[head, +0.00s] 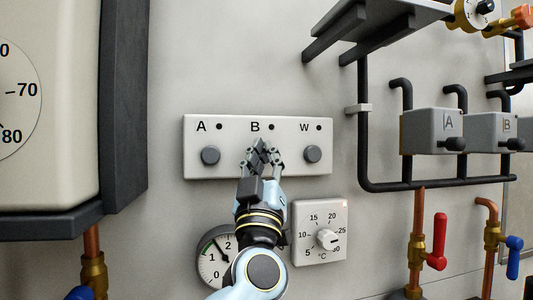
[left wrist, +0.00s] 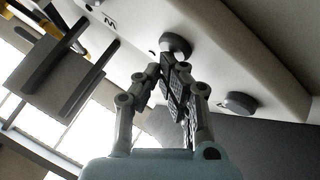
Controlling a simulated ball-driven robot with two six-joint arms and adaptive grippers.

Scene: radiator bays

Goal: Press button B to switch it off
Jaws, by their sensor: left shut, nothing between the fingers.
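A pale panel (head: 225,171) on the wall carries the letters A, B and W, each with a small dark dot beside it. Round grey buttons sit under A (head: 210,155) and W (head: 312,154). Button B is hidden in the head view behind my left gripper (head: 261,146), which is shut and empty under the letter B. In the left wrist view, the shut fingertips (left wrist: 170,62) are right at a round grey button (left wrist: 175,45), seemingly B. I cannot tell whether they touch it. The dot by B (head: 271,127) looks dark. My right gripper is not in view.
Below the panel are a thermostat dial (head: 320,233) and a round gauge (head: 214,258), partly behind my left arm. Dark pipes (head: 363,150) and grey boxes marked A (head: 432,131) and B (head: 490,132) stand to the right. A large framed unit (head: 50,170) is at left.

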